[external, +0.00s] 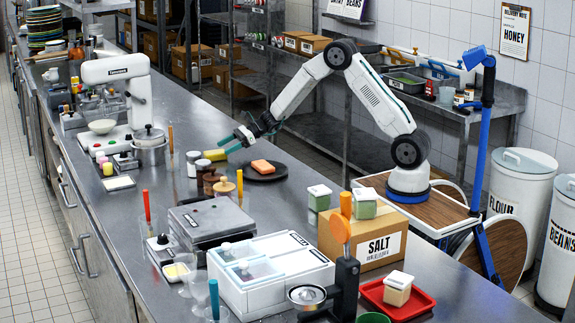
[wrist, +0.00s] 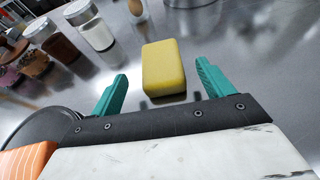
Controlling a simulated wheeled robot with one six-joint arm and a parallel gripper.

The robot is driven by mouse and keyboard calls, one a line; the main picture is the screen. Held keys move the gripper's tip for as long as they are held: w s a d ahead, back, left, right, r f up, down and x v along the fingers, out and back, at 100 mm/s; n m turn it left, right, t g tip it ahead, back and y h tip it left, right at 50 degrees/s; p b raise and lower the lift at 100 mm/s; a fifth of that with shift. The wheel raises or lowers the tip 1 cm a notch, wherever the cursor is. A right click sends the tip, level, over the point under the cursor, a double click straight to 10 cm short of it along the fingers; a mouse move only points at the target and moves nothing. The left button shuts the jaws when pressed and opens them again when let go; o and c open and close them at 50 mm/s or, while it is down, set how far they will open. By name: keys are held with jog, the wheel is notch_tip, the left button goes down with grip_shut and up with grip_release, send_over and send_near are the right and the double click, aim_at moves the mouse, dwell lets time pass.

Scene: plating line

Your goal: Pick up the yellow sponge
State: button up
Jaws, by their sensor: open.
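The yellow sponge (external: 215,155) lies on the steel counter, left of a dark plate, in the external view. The teal fingers are spread wide, one to each side of the sponge's near end, with visible gaps; nothing is held. In the external view my gripper (external: 231,143) is beside and slightly above the sponge. I cannot tell the exact height of the fingers over the counter.
The dark plate (external: 283,173) with an orange salmon-like block (external: 262,167) sits just right of the sponge. Glass jars (external: 193,163) and brown-filled jars (external: 211,182) stand close on the left. Bare counter (wrist: 235,45) lies right of the sponge in the wrist view.

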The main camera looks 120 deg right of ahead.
aim_at(216, 152)
jog(key=x, duration=0.5)
jog(key=shift+d, duration=0.1)
jog(key=c, duration=1.1)
jog(key=shift+o, duration=0.2)
jog(key=shift+r, duration=0.1)
